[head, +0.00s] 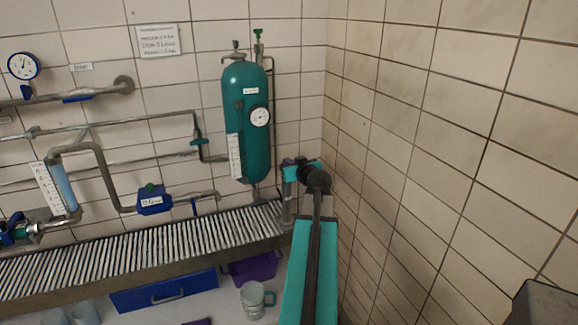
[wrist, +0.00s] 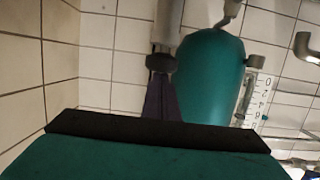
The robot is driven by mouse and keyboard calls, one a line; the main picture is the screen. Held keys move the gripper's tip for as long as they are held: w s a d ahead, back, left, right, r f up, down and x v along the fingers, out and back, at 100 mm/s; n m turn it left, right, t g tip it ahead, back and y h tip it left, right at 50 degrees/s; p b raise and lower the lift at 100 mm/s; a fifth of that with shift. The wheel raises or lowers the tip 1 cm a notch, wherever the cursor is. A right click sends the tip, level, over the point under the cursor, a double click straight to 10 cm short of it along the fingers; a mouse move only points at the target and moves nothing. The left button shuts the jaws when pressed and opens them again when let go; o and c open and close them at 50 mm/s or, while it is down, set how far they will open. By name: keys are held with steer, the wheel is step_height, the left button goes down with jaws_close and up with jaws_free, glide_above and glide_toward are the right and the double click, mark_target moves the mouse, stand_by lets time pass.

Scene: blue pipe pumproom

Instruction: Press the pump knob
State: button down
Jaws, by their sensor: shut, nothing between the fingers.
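A blue unit with a green knob (head: 151,187) on top and a white label sits on the pipework above the slatted rack, left of the green tank. I cannot tell for sure that this is the pump knob. My gripper (head: 288,163) is in the corner at the lower right of the tank, well to the right of the blue unit and partly hidden by my arm. In the wrist view my gripper (wrist: 160,63) shows as dark, closed fingers with nothing between them, in front of the tiled wall beside the tank. The knob is not recognisable in that view.
The green tank (head: 246,122) with a gauge stands close to my gripper; it also fills the middle of the wrist view (wrist: 211,82). The slatted rack (head: 150,250) runs along the wall. A mug (head: 252,300) and purple bin (head: 254,268) are below. A tiled wall borders the right.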

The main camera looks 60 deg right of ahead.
steer(key=shift+a+f, duration=0.1)
steer(key=shift+f, duration=0.4)
step_height(320, 180, up, 5)
steer(key=shift+f+p, duration=0.15)
steer(key=shift+p, duration=0.2)
steer(key=b+v, duration=0.4)
steer(key=v, duration=0.6)
stand_by(1.8)
steer(key=r+p, duration=0.2)
steer(key=r, duration=0.1)
steer(key=r+p, duration=0.2)
steer(key=r, duration=0.1)
steer(key=shift+s+d+p, duration=0.15)
steer(key=shift+d+p, duration=0.1)
steer(key=shift+p, duration=0.05)
